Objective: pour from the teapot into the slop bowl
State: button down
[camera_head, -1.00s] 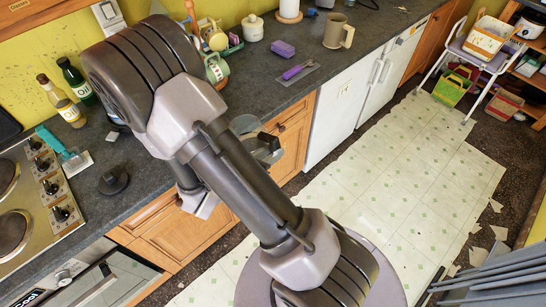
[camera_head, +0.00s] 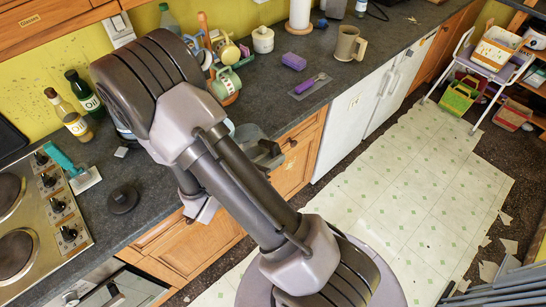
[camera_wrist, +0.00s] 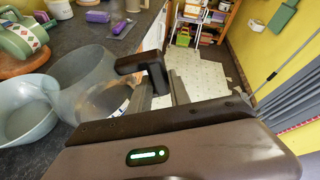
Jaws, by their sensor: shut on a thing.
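The teapot is a see-through grey vessel with a black handle (camera_wrist: 135,64), its body (camera_wrist: 82,75) left of my gripper in the wrist view. My gripper (camera_wrist: 165,88) is shut on that handle. The teapot also shows in the head view (camera_head: 264,153), partly behind my arm. The slop bowl seems to be the pale blue-green bowl (camera_wrist: 20,115) at the left of the wrist view, on the counter. The teapot body overlaps its right rim in that view; I cannot tell if they touch. In the head view my arm hides most of the bowl. I see no stream of liquid.
A dark round lid (camera_head: 122,199) lies on the counter (camera_head: 150,225). Bottles (camera_head: 84,93), a hob (camera_head: 35,215), a purple sponge (camera_head: 294,61) and a brown mug (camera_head: 350,43) stand around.

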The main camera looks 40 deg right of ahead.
aim_at(272, 148)
jog(key=shift+n+g+h, duration=0.3)
jog(key=shift+n+g, duration=0.3)
jog(key=shift+n, duration=0.2)
jog(key=shift+w+a+r+p, duration=0.1)
jog(key=shift+w+r+p, duration=0.05)
jog(key=shift+r+p, duration=0.7)
jog(key=shift+w+r+p, duration=0.2)
jog(key=shift+r+p, duration=0.6)
jog(key=shift+p, duration=0.2)
jog(key=shift+w+a+r+p, duration=0.1)
jog(key=shift+w+r+p, duration=0.05)
jog(key=shift+r+p, duration=0.7)
jog(key=shift+f, duration=0.2)
jog(key=shift+f+b, duration=0.3)
jog(key=r+p, duration=0.1)
jog(key=p, duration=0.1)
jog(key=shift+w+r+n+p, duration=0.25)
jog(key=shift+r+n+p, duration=0.1)
jog(key=shift+n, duration=0.05)
jog(key=r+p, duration=0.1)
jog(key=w+n+g+p, duration=0.1)
jog(key=shift+w+a+r+h+p, duration=0.1)
jog(key=shift+a+r+h+p, duration=0.15)
jog(key=shift+r+h+p, duration=0.1)
